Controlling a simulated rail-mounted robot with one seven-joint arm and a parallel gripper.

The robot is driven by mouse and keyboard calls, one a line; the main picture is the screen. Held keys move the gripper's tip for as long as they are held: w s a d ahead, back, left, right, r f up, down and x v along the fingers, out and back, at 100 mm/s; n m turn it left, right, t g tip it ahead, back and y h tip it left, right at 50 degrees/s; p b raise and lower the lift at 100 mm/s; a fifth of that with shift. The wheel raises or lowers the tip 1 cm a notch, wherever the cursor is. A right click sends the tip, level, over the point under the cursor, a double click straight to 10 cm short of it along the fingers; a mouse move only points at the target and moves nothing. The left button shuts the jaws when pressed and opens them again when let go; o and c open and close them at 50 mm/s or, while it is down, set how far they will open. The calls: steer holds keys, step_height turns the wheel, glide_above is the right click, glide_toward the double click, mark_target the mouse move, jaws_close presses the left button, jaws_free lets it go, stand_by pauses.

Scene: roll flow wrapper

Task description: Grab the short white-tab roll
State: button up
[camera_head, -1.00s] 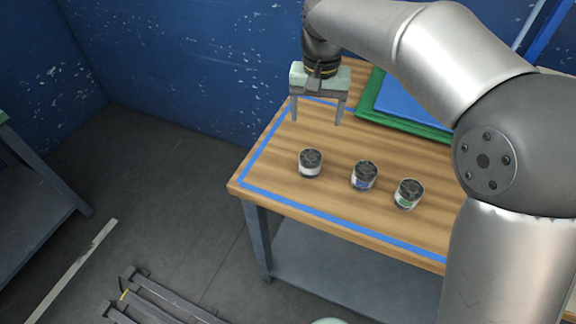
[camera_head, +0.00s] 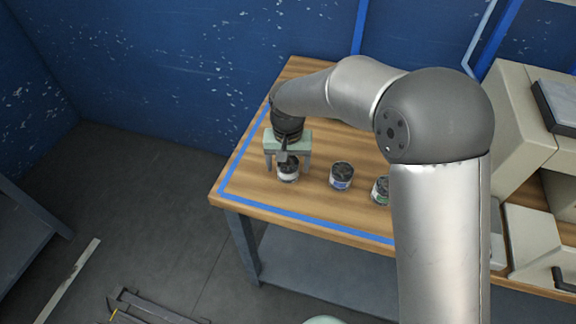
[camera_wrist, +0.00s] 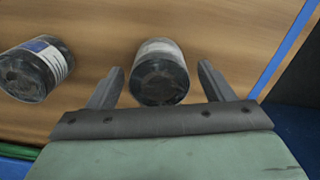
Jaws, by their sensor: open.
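The short roll with a white tab (camera_head: 288,170) stands on the wooden table, leftmost of three rolls in the head view. In the wrist view the same roll (camera_wrist: 160,74) has a dark top and a pale side, and it lies between the tips of my open gripper (camera_wrist: 160,78). In the head view my gripper (camera_head: 288,163) points down over this roll and partly hides it. Whether the fingers touch the roll cannot be told.
A green-tab roll (camera_head: 380,190) is partly hidden by my arm. Blue tape (camera_head: 300,216) borders the table (camera_head: 262,196). Beige machinery (camera_head: 517,130) stands at right.

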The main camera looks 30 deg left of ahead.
steer(key=shift+f, duration=0.9)
steer(key=shift+c, duration=0.3)
steer(key=c, duration=1.1)
steer(key=shift+r, duration=0.1)
